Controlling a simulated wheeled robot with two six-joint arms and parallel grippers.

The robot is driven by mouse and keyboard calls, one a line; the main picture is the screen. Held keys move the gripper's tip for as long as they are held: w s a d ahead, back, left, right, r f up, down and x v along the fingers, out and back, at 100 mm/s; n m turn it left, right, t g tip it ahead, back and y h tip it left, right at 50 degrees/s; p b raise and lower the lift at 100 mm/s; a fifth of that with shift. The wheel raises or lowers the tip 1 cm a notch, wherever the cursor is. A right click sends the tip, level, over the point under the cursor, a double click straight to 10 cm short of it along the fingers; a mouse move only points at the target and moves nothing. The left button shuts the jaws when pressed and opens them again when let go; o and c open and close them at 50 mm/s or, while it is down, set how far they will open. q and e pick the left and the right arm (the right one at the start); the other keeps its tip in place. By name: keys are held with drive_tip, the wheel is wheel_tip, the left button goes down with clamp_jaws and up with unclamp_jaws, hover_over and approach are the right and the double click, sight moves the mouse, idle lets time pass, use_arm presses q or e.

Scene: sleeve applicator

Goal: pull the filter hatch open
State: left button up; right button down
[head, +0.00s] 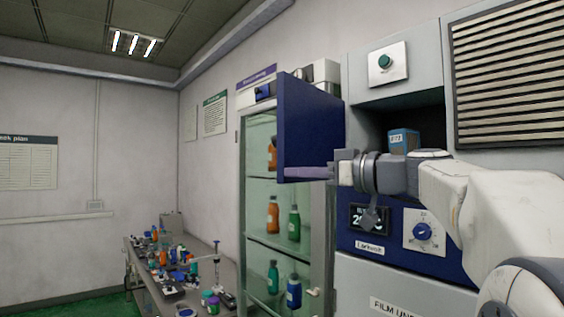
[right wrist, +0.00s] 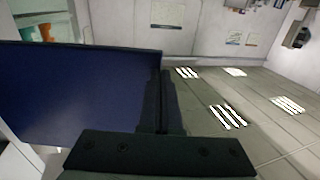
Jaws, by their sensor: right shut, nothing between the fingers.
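The filter hatch (head: 312,128) is a dark blue panel. In the head view it stands swung out at the left side of the grey machine, and a dark open recess (head: 375,127) shows to its right. My right gripper (head: 340,168) is at the lower right of the hatch, its fingers shut and empty; whether it touches the panel is not clear. In the right wrist view the hatch (right wrist: 80,95) fills the left side, right beside my dark gripper fingers (right wrist: 166,100). My left gripper is in neither view.
A blue box (head: 403,140) sits in the recess. Below are a small display (head: 369,218) and a dial (head: 422,232); a green button (head: 386,62) is above. A glass cabinet (head: 262,215) with bottles stands left of the machine. A cluttered bench (head: 143,268) is further back.

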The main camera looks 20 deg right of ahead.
drive_tip(key=shift+w+a+f, duration=0.1)
drive_tip(key=shift+w+a, duration=0.05)
drive_tip(key=shift+w, duration=0.05)
